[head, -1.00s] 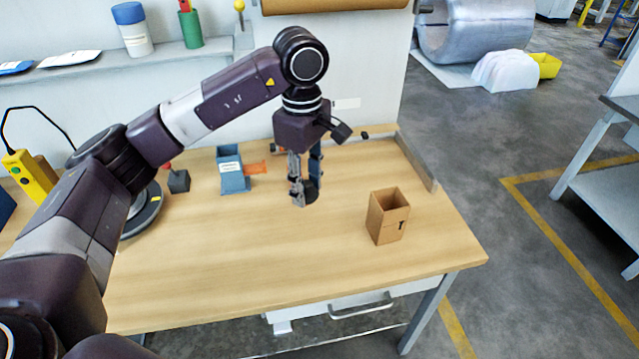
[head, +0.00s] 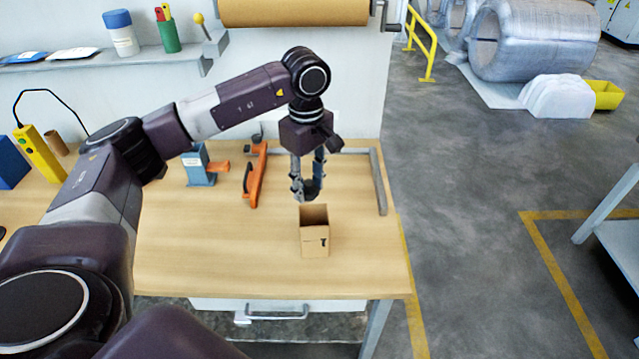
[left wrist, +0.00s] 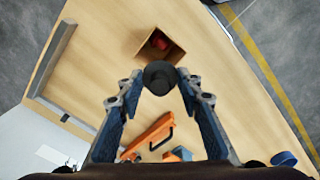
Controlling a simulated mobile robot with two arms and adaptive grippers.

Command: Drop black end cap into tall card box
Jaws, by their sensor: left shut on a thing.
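The tall card box (head: 315,241) stands open-topped on the bench in the head view. In the left wrist view the box (left wrist: 180,52) lies just beyond the fingertips, with something red inside. My left gripper (head: 307,192) points down above and slightly behind the box. It is shut on the black end cap (left wrist: 159,77), a dark round piece held between the fingertips. My right gripper is not in view.
An orange-handled tool (head: 256,178) and a blue holder (head: 195,165) lie left of the gripper. A metal rail (head: 378,182) runs along the right bench edge. The bench front left of the box is clear. A yellow device (head: 38,153) stands at the far left.

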